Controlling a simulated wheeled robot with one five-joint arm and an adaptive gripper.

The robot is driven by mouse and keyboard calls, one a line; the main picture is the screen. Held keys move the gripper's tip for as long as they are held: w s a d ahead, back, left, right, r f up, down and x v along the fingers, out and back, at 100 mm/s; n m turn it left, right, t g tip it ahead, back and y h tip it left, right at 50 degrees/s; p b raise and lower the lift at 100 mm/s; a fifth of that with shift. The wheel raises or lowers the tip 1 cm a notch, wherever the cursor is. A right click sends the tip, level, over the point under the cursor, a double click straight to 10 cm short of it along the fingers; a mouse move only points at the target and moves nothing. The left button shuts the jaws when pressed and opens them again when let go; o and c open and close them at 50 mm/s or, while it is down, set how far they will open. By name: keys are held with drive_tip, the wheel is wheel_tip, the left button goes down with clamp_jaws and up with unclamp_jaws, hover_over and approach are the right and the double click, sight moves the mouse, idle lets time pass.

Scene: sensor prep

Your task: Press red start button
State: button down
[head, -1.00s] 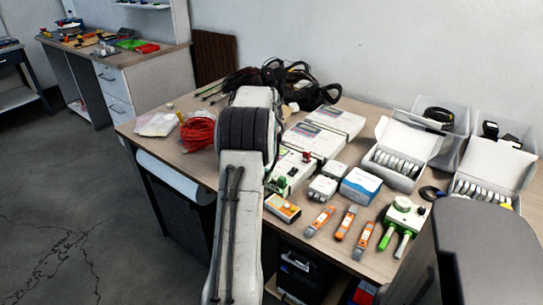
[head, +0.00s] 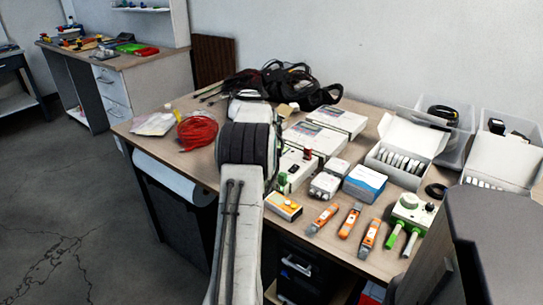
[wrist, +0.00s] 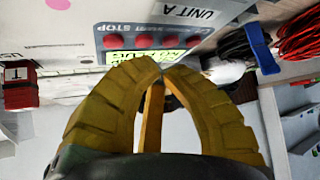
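In the wrist view my gripper (wrist: 161,70) has two curved yellow fingers, with tips meeting and nothing seen between them. Just beyond the tips is the edge of a pale unit (wrist: 70,30) marked UNIT A. It carries a row of round red buttons (wrist: 143,42) beside a STOP label; I cannot tell which one is the start button. Whether the fingertips touch the unit is unclear. In the head view, flat white units (head: 316,140) lie on the table behind my arm. My gripper is hidden there.
The wooden table (head: 168,157) also holds orange-and-grey tools (head: 349,222), a blue-and-white box (head: 364,184), open white boxes (head: 398,160), black cables (head: 285,82) and a red cable coil (head: 197,131). A red block marked 1 (wrist: 20,88) sits at the left in the wrist view.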

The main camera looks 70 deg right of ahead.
drive_tip(key=shift+f+b, duration=0.65)
drive_tip(key=shift+f, duration=0.25)
idle(2.2)
drive_tip(key=shift+r, duration=0.15)
drive_tip(key=shift+r+p, duration=0.6)
drive_tip(key=shift+r, duration=0.1)
drive_tip(key=shift+r, duration=0.15)
drive_tip(key=shift+r+p, duration=1.9)
drive_tip(key=shift+r, duration=0.5)
